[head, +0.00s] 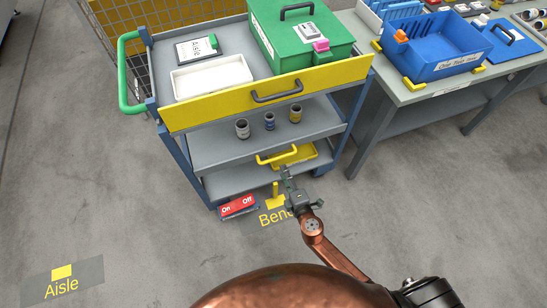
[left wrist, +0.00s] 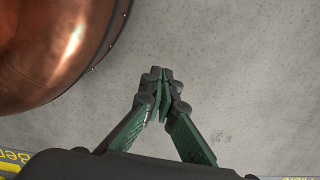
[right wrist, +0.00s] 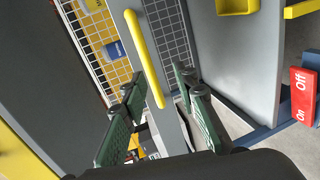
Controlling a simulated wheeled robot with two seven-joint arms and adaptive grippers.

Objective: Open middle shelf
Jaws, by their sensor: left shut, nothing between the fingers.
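The middle shelf (head: 215,146) of the grey and blue cart carries three small cylindrical containers (head: 269,120). A yellow bar handle (head: 276,158) shows at its front edge, and in the right wrist view the yellow handle (right wrist: 144,55) runs along a grey strip. My right gripper (head: 284,173) is just in front of the handle. In the right wrist view the right gripper (right wrist: 160,82) has its fingers apart, with the handle's lower end appearing between them; contact cannot be told. My left gripper (left wrist: 160,78) is shut and empty over bare floor, outside the head view.
A yellow bin (head: 305,153) sits lower in the cart.

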